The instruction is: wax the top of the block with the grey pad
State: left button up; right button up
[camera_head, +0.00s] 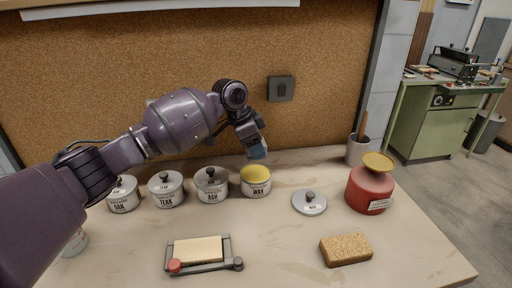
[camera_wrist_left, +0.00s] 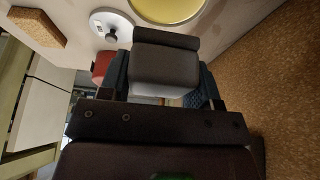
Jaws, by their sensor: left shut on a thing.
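My left gripper (camera_head: 257,150) is above the open wax tin (camera_head: 256,181), whose yellow wax shows. In the left wrist view, the gripper (camera_wrist_left: 165,85) is shut on the grey pad (camera_wrist_left: 165,62), a dark grey piece with a lighter face. In the head view the fingers mostly hide the pad. The wax (camera_wrist_left: 170,8) shows at the top of the wrist view, apart from the pad in the picture. The pale wooden block (camera_head: 198,249) lies flat in a grey clamp frame with a red knob, front left on the bench. My right gripper is not in view.
Lidded tins for oak (camera_head: 123,194), teak (camera_head: 166,189) and ash (camera_head: 212,185) stand left of the wax tin. The wax lid (camera_head: 309,203), a brown sponge-like block (camera_head: 346,249) and a red pot (camera_head: 370,190) are to the right. The bench's front middle is clear.

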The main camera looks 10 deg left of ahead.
aim_at(260, 173)
pick_arm(q)
jog(key=shift+f+b, duration=0.45)
jog(key=shift+f, duration=0.3)
notch_tip(260, 173, down, 3)
jog(key=shift+f+b, duration=0.15)
jog(key=shift+b, duration=0.75)
jog(key=shift+f, duration=0.3)
jog(key=shift+f+b, duration=0.3)
jog(key=shift+b, duration=0.05)
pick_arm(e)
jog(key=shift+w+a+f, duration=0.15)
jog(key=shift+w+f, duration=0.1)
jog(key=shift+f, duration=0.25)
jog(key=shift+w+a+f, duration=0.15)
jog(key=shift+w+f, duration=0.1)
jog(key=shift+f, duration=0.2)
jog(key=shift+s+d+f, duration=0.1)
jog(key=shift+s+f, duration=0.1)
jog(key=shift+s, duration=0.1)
pick_arm(q)
jog(key=shift+f, duration=0.35)
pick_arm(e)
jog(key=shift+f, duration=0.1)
pick_arm(q)
jog(key=shift+f, duration=0.15)
